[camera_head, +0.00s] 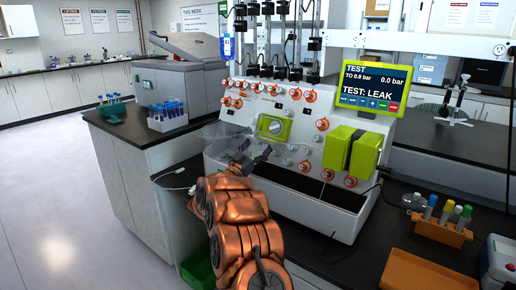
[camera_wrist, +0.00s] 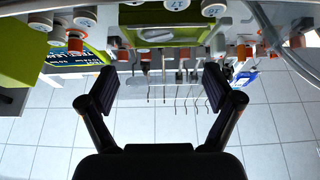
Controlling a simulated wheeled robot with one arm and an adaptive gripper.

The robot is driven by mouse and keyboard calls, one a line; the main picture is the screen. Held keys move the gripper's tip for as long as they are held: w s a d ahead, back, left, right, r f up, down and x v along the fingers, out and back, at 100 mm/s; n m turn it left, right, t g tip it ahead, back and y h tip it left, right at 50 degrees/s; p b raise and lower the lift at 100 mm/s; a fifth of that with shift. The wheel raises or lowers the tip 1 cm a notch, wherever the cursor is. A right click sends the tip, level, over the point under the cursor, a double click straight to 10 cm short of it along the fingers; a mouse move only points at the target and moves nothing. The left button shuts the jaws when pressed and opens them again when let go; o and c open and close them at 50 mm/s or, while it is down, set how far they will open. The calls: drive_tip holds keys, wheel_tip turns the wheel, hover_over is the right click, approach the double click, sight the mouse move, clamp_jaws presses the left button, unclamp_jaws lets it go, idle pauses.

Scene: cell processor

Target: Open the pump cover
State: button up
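The cell processor (camera_head: 300,140) is a white sloped machine on the dark bench. Its pump (camera_head: 273,127) has a lime-green frame with a grey oval part in the middle. A clear, see-through panel (camera_head: 214,136) stands out at the machine's left side; I cannot tell for certain whether it is the pump cover. My gripper (camera_head: 262,155) is in front of the machine, just below and left of the pump. In the wrist view my gripper (camera_wrist: 160,90) has its two dark fingers wide apart with nothing between them. A lime-green edge (camera_wrist: 158,36) shows above the fingers there.
Orange-ringed knobs (camera_head: 323,124) surround the pump. A larger green block (camera_head: 352,151) and a screen reading "TEST: LEAK" (camera_head: 370,86) are to the right. Tubes and rods rise behind. A tube rack (camera_head: 167,117) stands left; an orange tray (camera_head: 428,272) lies lower right.

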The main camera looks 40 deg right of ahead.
drive_tip(key=shift+a, duration=0.15)
drive_tip(key=v, duration=1.1)
drive_tip(key=shift+a+f, duration=0.2)
drive_tip(key=shift+a, duration=0.15)
drive_tip(key=shift+s, duration=0.1)
